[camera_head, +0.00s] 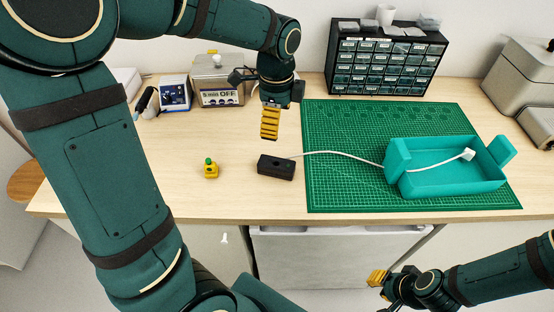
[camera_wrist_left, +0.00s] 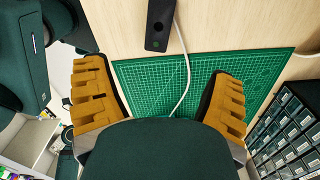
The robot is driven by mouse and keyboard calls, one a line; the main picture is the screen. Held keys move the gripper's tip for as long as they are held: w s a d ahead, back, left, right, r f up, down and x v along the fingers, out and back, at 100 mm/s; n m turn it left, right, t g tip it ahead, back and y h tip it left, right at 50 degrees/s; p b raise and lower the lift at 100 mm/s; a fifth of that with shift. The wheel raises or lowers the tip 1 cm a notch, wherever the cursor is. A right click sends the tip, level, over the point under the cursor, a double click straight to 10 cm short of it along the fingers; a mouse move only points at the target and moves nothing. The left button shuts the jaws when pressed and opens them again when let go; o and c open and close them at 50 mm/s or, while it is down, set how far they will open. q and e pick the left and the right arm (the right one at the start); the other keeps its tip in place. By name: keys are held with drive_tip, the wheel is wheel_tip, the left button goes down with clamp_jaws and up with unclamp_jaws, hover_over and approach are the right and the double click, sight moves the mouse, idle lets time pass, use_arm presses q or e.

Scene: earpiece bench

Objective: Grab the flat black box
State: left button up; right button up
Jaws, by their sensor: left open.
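The flat black box (camera_head: 276,167) lies on the bare wood of the bench, just left of the green mat, with a white cable leaving its right side. In the left wrist view the box (camera_wrist_left: 158,26) is at the top, beyond the fingers. My left gripper (camera_head: 270,122) is above the bench, behind and above the box, apart from it. The left wrist view shows its yellow-padded fingers (camera_wrist_left: 160,82) wide apart with nothing between them. My right gripper (camera_head: 378,278) is low in front of the bench, far from the box; its finger gap is not clear.
A teal tray (camera_head: 455,184) stands on the green cutting mat (camera_head: 340,190), with the cable's white plug (camera_head: 467,154) in it. A small yellow piece with a green top (camera_head: 210,169) lies left of the box. A drawer cabinet (camera_head: 386,62) and devices line the back.

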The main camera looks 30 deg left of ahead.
sight(277, 167)
use_arm(q)
wheel_tip(277, 167, down, 12)
drive_tip(key=b, duration=0.4)
wheel_tip(277, 167, down, 5)
drive_tip(key=shift+s+d+f+b, duration=0.1)
drive_tip(key=shift+s+b, duration=0.05)
drive_tip(key=shift+b, duration=0.95)
drive_tip(key=c, duration=1.4)
use_arm(e)
wheel_tip(277, 167, down, 8)
drive_tip(key=shift+r, duration=0.25)
